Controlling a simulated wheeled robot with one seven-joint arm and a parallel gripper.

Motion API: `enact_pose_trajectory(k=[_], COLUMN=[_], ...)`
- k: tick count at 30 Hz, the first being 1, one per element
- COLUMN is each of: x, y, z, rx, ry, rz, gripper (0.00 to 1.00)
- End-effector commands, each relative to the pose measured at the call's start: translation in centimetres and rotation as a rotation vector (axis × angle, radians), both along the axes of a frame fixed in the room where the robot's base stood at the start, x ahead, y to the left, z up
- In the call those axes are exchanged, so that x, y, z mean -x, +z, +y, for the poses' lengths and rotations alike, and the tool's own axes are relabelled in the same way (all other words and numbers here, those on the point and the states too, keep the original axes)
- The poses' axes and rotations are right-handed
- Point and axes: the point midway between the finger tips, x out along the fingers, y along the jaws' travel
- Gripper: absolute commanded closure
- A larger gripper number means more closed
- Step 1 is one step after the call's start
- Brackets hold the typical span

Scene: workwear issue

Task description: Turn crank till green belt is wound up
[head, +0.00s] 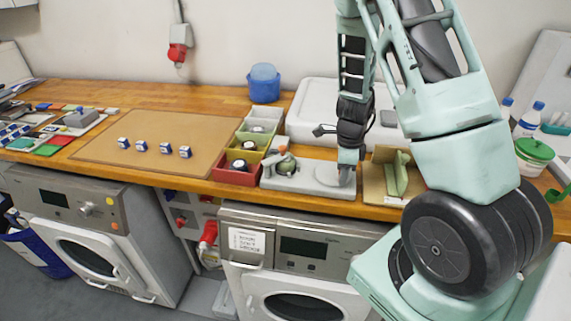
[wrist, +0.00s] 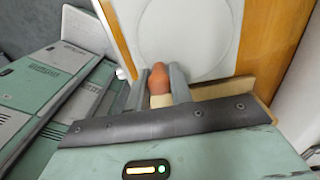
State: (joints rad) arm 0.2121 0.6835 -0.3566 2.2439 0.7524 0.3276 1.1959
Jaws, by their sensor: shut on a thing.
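A winder with a pale grey base plate (head: 308,184) stands near the bench's front edge. On its left side is a small roll with green on it (head: 286,165), which I take for the green belt, with an orange part above. How much is wound I cannot tell. My gripper (head: 347,173) points down over the plate's right side. In the wrist view my gripper (wrist: 160,78) is shut on an orange-brown crank knob (wrist: 158,75), beside a round pale disc (wrist: 190,35). The crank's arm is mostly hidden by my fingers.
Small coloured bins, the red one (head: 236,176) nearest, stand left of the winder. A white case (head: 310,110) stands behind. A brown mat (head: 160,150) lies left.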

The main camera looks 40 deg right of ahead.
Motion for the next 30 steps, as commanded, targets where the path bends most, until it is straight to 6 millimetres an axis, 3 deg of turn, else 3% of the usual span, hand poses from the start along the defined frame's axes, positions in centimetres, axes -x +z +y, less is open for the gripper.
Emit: enact_pose_trajectory(k=[16,30], x=[-0.9,-3.6], y=[0.1,0.1], z=[-3.5,-5.2], rx=[0.001,-0.001], ry=[0.000,0.002], rz=[0.000,0.001], gripper=[0.89,0.88])
